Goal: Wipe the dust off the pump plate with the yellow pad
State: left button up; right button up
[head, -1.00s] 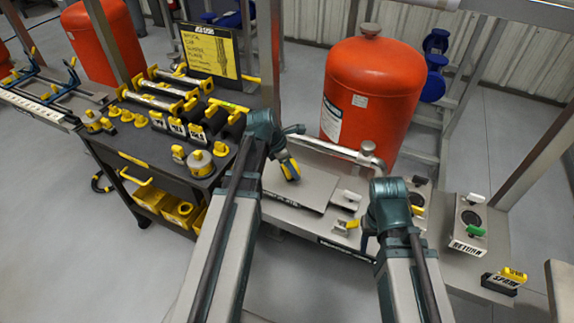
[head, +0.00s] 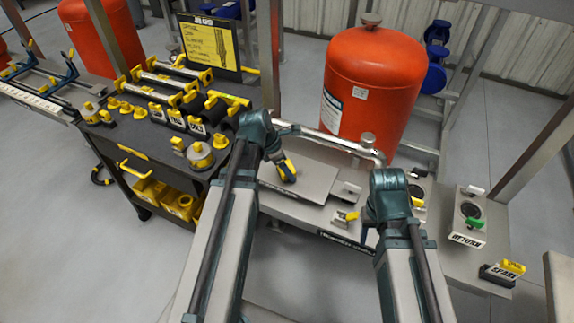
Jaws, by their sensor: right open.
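The pump plate (head: 312,178) is a flat grey plate on the skid, right of the black cart and in front of the red tank. My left gripper (head: 286,170) is over the plate's left part, partly hidden by its own wrist. A small yellow piece, possibly the yellow pad (head: 290,165), shows at its tip; I cannot tell whether the jaws grip it or whether it touches the plate. My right gripper (head: 365,236) is open at the skid's front edge, right of the plate, mostly hidden behind its wrist. Dust cannot be made out.
The red tank (head: 372,90) and a silver pipe (head: 335,142) stand behind the plate. A small fixture with a yellow handle (head: 350,216) is beside my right gripper. The cart (head: 150,140) carries yellow-marked tools. A RETURN block (head: 468,238) and a SPARE block (head: 497,276) are at the right.

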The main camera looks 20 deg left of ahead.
aim_at(301, 177)
pick_arm(q)
jog(key=shift+s+d+f, duration=0.1)
jog(key=shift+d+f, duration=0.05)
jog(key=shift+d, duration=0.8)
jog(key=shift+c, duration=0.6)
jog(key=shift+w+d, duration=0.1)
jog(key=shift+w, duration=2)
jog(key=shift+s+d, duration=0.2)
jog(key=shift+d, duration=0.8)
jog(key=shift+s+a, duration=0.15)
jog(key=shift+s, duration=1.85)
jog(key=shift+w, duration=0.1)
